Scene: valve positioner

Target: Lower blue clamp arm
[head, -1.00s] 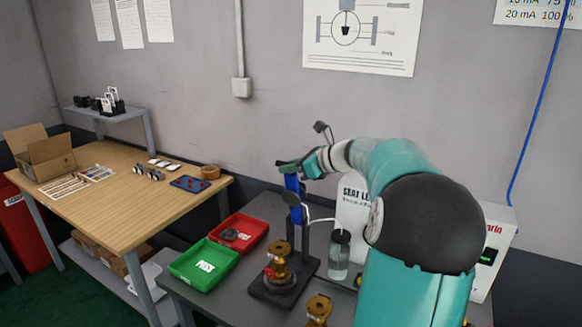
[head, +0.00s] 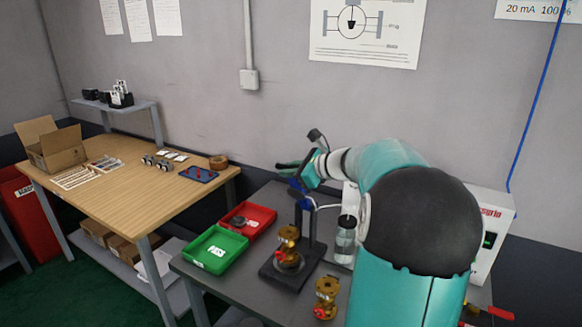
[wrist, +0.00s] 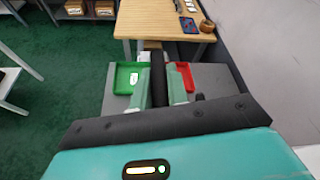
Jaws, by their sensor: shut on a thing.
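The blue clamp arm (head: 297,185) is at the top of a dark test stand (head: 312,232) in the head view. Only small bits of its blue show; my gripper hides most of it. My gripper (head: 292,172) is shut on the clamp arm. A brass valve (head: 289,240) sits on the stand's base below the arm, with a gap between them. In the wrist view my green fingers (wrist: 158,88) stand on both sides of a dark bar; the blue is not seen there.
A green tray (head: 213,250) and a red tray (head: 262,216) lie left of the stand. A second brass valve (head: 326,297) stands in front. A clear bottle (head: 344,240) and a white machine (head: 491,240) are to the right. A wooden table (head: 130,185) is further left.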

